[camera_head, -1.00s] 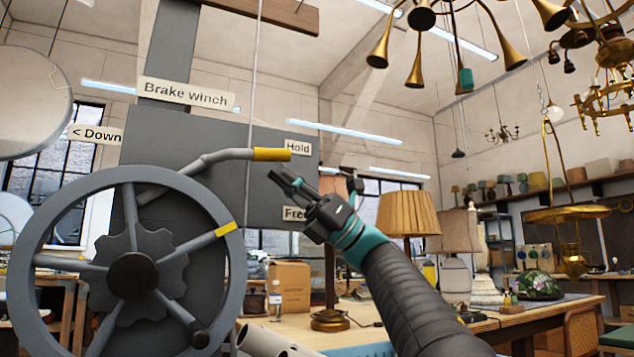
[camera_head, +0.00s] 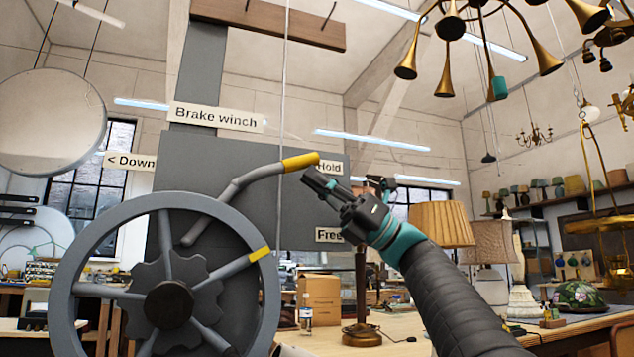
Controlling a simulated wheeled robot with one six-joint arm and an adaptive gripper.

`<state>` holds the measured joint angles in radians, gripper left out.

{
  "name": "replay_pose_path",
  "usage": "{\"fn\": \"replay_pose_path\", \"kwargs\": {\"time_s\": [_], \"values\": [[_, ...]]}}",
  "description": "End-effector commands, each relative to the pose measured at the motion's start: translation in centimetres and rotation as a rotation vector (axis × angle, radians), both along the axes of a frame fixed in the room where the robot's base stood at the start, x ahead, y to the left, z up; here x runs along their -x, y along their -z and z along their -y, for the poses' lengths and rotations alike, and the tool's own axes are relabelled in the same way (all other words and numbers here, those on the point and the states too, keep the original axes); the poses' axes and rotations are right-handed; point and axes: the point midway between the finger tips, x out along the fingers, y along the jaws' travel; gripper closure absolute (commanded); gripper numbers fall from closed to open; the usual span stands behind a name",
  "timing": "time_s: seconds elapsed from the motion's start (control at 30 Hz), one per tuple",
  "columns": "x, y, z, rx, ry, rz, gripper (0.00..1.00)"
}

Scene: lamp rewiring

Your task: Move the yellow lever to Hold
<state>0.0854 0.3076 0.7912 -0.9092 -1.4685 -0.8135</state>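The lever is a bent grey rod with a yellow grip (camera_head: 300,162), tilted up to the right above the wheel. Its yellow end is level with the "Hold" label (camera_head: 331,167) and partly overlaps it in the picture. The "Free" label (camera_head: 329,235) is lower on the same grey panel. My gripper (camera_head: 312,178) is just below and right of the yellow end, its fingers close together with nothing between them. I cannot tell whether it touches the lever.
A large grey handwheel (camera_head: 72,262) with a yellow-banded spoke (camera_head: 259,254) stands at left below the lever. A "Brake winch" sign (camera_head: 216,117) is above. A cable (camera_head: 286,80) hangs close behind the lever tip. Lamps (camera_head: 443,224) and a workbench are at right.

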Motion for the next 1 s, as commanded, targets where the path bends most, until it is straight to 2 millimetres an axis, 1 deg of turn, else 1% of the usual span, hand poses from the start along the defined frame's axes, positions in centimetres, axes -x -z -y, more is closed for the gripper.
{"fn": "replay_pose_path", "kwargs": {"time_s": [0.03, 0.13, 0.27, 0.37, 0.6, 0.67, 0.8, 1.0], "values": [[0.1, -0.5, 0.1, -0.008, 0.003, 0.000, 1.00], [0.1, -0.5, 0.1, -0.009, 0.004, 0.000, 1.00], [0.1, -0.1, 0.2, -0.010, 0.004, 0.000, 1.00], [0.2, 0.8, 0.4, -0.009, 0.003, 0.000, 1.00], [0.3, 4.4, 1.3, -0.003, -0.003, 0.001, 1.00], [0.0, 4.4, 2.5, -0.003, 0.000, -0.002, 1.00], [-0.5, 5.5, 5.2, -0.001, -0.001, 0.000, 1.00], [-1.0, 6.9, 8.3, -0.001, -0.002, -0.001, 1.00]]}}
